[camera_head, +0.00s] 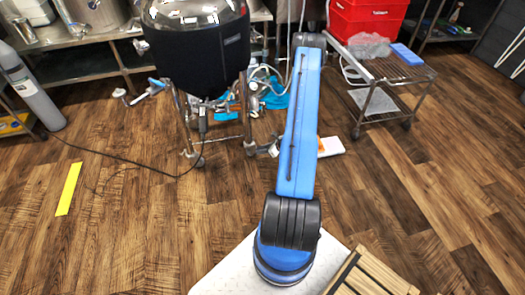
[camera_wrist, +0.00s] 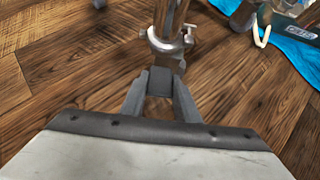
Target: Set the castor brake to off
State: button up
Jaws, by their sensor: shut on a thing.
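A conical vessel in a black jacket (camera_head: 212,62) stands on metal legs with castors. The castor (camera_head: 250,148) at the foot of its front right leg is beside my gripper (camera_head: 272,149) in the head view. In the wrist view the metal castor (camera_wrist: 168,42) sits at the bottom of the leg, straight ahead of my gripper (camera_wrist: 160,78). The two fingers converge at the near side of the castor and are shut on its brake. The brake lever is mostly hidden between the fingertips, so I cannot tell its setting.
A blue cloth (camera_wrist: 290,35) and hoses lie on the floor right of the leg. A wire rack trolley (camera_head: 385,72) stands at the right. A dark cable (camera_head: 130,163) runs across the floor at left, near a yellow strip (camera_head: 69,189). The front left floor is mostly clear.

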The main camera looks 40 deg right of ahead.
jog(key=o, duration=1)
jog(key=shift+o, duration=0.2)
jog(key=v, duration=1.7)
jog(key=shift+r, duration=0.15)
jog(key=shift+s+d, duration=0.1)
